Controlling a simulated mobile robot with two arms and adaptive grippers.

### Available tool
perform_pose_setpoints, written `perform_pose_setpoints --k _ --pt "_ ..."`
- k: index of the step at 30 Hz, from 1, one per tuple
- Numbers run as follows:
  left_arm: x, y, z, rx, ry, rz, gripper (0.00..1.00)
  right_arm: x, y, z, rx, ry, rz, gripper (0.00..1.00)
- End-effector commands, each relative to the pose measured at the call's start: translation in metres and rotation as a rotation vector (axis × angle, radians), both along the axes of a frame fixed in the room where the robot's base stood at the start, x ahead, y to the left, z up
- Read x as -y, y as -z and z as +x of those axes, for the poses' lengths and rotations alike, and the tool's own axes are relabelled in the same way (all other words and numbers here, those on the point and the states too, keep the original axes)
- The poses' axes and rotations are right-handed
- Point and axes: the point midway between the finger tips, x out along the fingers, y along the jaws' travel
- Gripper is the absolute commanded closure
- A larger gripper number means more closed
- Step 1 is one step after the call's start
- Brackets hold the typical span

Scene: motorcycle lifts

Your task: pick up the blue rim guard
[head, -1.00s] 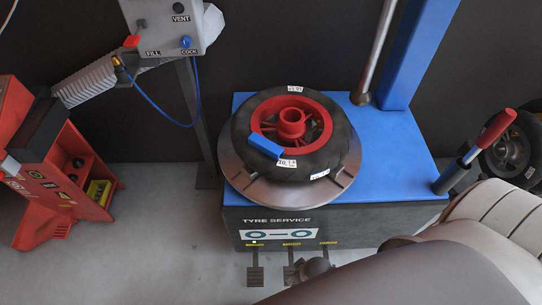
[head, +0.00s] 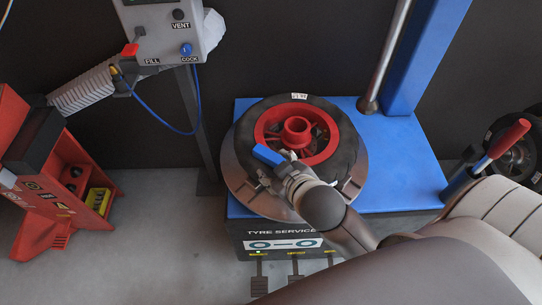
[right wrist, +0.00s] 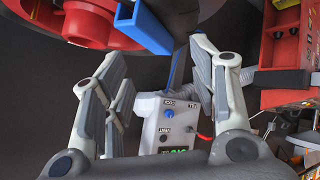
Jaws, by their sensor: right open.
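The blue rim guard (head: 267,155) sits on the edge of the red wheel rim (head: 298,133), on the near-left side of the black tyre (head: 339,143). In the right wrist view the guard (right wrist: 145,25) is a blue channel-shaped piece at the top, beyond the fingertips. My right gripper (head: 274,173) reaches over the tyre from the near side, close to the guard. The right wrist view shows its jaws (right wrist: 158,62) apart, with nothing held. My arm hides the near part of the tyre. My left gripper is in neither view.
The wheel lies on a round turntable (head: 240,187) on the blue tyre machine (head: 400,172). A red-handled lever (head: 509,139) stands at right. A grey control box (head: 164,28) with a blue hose stands back left, beside a red cabinet (head: 58,195).

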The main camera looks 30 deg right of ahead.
Motion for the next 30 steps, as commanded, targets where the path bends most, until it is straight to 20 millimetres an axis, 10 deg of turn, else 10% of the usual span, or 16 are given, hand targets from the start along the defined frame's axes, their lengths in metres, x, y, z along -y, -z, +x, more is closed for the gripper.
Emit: perform_pose_setpoints --k 7,15,23,30 --pt "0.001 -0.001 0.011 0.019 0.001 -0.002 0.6 -0.043 -0.142 0.083 0.609 -0.239 -0.218 0.46" --pt "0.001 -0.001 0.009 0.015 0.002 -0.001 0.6 -0.155 -0.263 0.062 1.25 -0.75 -0.559 0.46" --pt "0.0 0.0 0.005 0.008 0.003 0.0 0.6 -0.226 -0.221 0.001 1.515 -1.448 -0.991 0.46" --pt "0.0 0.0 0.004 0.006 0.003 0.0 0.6 -0.169 -0.108 0.004 1.218 -2.153 -1.451 0.46"
